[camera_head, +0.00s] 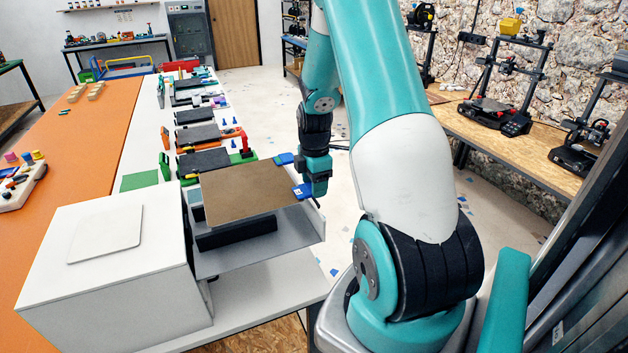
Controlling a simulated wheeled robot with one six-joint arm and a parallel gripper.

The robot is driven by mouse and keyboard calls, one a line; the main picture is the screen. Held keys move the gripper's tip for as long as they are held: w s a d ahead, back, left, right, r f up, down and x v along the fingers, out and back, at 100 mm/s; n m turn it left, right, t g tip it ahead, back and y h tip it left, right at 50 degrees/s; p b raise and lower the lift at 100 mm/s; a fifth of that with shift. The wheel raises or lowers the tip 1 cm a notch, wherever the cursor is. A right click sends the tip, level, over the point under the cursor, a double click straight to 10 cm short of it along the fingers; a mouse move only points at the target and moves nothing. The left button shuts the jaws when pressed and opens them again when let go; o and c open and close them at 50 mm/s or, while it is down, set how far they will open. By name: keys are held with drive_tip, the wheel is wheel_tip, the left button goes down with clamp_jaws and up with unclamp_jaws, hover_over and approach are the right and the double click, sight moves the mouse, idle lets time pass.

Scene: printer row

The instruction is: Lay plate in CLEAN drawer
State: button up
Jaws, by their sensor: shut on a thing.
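A flat brown plate (243,190) is held level by my gripper (297,176), whose two blue fingers are shut on its right edge. The plate is over an open grey drawer (290,236) that sticks out to the right of a white cabinet (110,262). A dark block (236,233) shows below the plate, in or over the drawer. I cannot tell whether the plate touches anything beneath it. The plate hides much of the drawer's inside, and no CLEAN label is readable.
Several dark plates on coloured stands (203,160) line the white strip behind the drawer. An orange tabletop (95,125) lies at left. Printers (497,100) stand on a wooden bench (525,145) at right. Open floor lies between the tables.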

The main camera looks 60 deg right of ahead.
sight(304, 189)
wheel_tip(304, 189, down, 4)
drive_tip(key=shift+f+b, duration=0.1)
drive_tip(key=shift+b, duration=1.15)
drive_tip(key=shift+w+a+f, duration=0.15)
drive_tip(key=shift+w+a, duration=0.3)
drive_tip(key=shift+a, duration=0.25)
drive_tip(key=shift+w+a, duration=0.3)
drive_tip(key=shift+a, duration=0.2)
drive_tip(key=shift+s+f+b, duration=0.1)
drive_tip(key=shift+f+b, duration=0.55)
drive_tip(key=shift+b, duration=0.1)
drive_tip(key=shift+f, duration=0.1)
drive_tip(key=shift+w+a, duration=0.5)
drive_tip(key=shift+a, duration=0.25)
drive_tip(key=shift+f, duration=0.35)
